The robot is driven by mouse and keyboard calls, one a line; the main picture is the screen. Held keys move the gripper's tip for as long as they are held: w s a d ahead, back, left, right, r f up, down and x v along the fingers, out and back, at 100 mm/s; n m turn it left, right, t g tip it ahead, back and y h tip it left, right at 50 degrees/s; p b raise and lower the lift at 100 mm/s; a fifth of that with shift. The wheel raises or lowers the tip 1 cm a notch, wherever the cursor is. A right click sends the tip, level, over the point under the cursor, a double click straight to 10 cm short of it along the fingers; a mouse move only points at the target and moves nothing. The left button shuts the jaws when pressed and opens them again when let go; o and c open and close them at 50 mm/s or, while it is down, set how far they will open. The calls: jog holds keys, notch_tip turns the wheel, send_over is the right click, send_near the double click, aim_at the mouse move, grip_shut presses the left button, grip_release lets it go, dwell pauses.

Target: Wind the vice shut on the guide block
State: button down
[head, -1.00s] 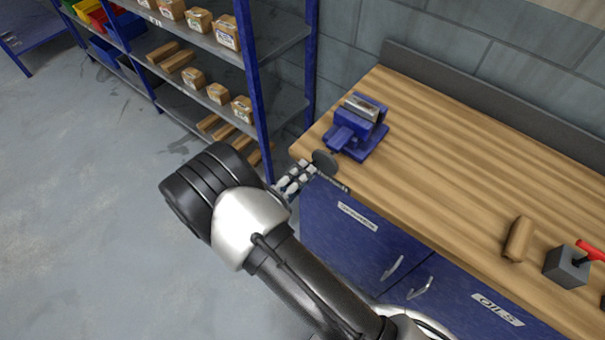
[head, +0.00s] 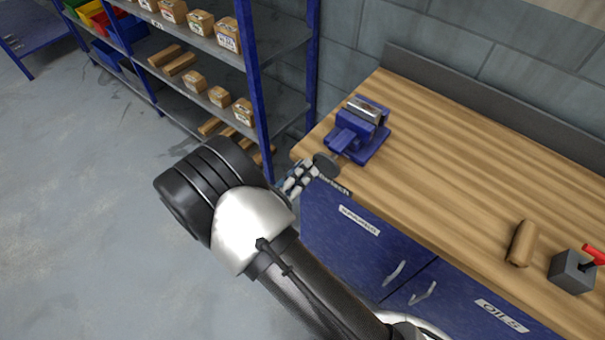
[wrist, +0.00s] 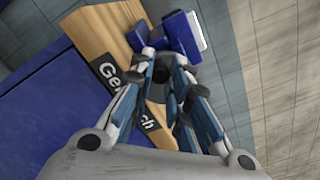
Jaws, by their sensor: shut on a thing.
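The blue vice (head: 344,142) stands at the near left corner of the wooden bench, and part of it shows at the top of the wrist view (wrist: 183,34). A grey metal piece (head: 366,109) sits at the top of its jaws; I cannot tell whether this is the guide block or how tightly it is held. A dark round handwheel (head: 326,164) is on the vice's near side, past the bench edge. My gripper (head: 309,176) is at this wheel. In the wrist view its fingers (wrist: 163,70) are closed around the dark wheel, partly hiding it.
The wooden bench top (head: 440,170) is mostly clear. A wooden cylinder (head: 521,243) and a grey block with a red handle (head: 572,272) lie at the right. Blue cabinets (head: 345,250) are below the edge. A blue shelf rack (head: 252,90) stands close at the left.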

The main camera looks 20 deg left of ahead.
jog(key=shift+d+r+m+b, duration=0.1)
jog(key=shift+r+m+b, duration=0.15)
jog(key=shift+m, duration=0.65)
jog(key=shift+r+m+b, duration=0.15)
jog(key=shift+r+m, duration=0.05)
jog(key=shift+m, duration=0.7)
jog(key=shift+s+d+r+m, duration=0.1)
jog(key=shift+m, duration=0.5)
jog(key=c, duration=1.6)
grip_release()
